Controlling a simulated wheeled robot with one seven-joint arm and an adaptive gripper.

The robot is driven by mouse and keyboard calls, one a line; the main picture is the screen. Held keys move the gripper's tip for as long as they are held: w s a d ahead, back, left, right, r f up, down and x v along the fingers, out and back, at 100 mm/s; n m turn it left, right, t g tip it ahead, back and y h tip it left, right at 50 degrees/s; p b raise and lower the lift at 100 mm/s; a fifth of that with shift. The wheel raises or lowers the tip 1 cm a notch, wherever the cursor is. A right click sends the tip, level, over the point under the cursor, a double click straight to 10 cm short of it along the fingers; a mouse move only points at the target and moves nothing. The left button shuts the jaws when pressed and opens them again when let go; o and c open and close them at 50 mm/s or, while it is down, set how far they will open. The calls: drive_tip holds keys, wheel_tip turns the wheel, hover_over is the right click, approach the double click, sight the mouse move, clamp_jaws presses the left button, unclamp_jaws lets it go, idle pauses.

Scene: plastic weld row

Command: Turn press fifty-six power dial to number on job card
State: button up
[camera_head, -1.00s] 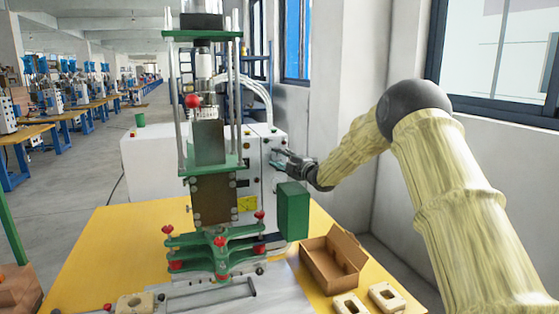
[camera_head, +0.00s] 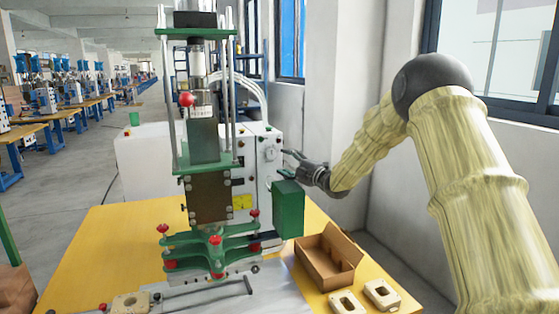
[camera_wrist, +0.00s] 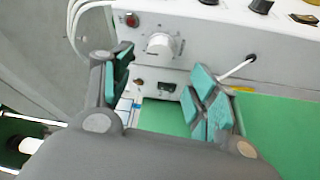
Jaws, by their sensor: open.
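The press (camera_head: 212,140) stands on the yellow table, with a white control box (camera_head: 262,138) behind it. A round white dial (camera_head: 270,154) is on the box's front panel; it also shows in the wrist view as a knob (camera_wrist: 160,45) with marks around it. The marks and the pointer setting are too small to read. My gripper (camera_head: 287,163) is open and empty, just right of the dial and apart from it. In the wrist view, the dial lies beyond the gap between my fingertips (camera_wrist: 163,80). I cannot make out a job card with a readable number.
A green box (camera_head: 289,208) is just below my gripper. A yellow label (camera_head: 242,202) shows beside the press. An open cardboard box (camera_head: 328,262) and light blocks (camera_head: 381,294) lie at the table's right. A red button (camera_wrist: 131,19) is near the dial. A wall and window stand at the right.

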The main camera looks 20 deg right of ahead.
drive_tip(key=shift+v, duration=2.45)
drive_tip(key=shift+f, duration=0.1)
drive_tip(key=shift+f, duration=0.1)
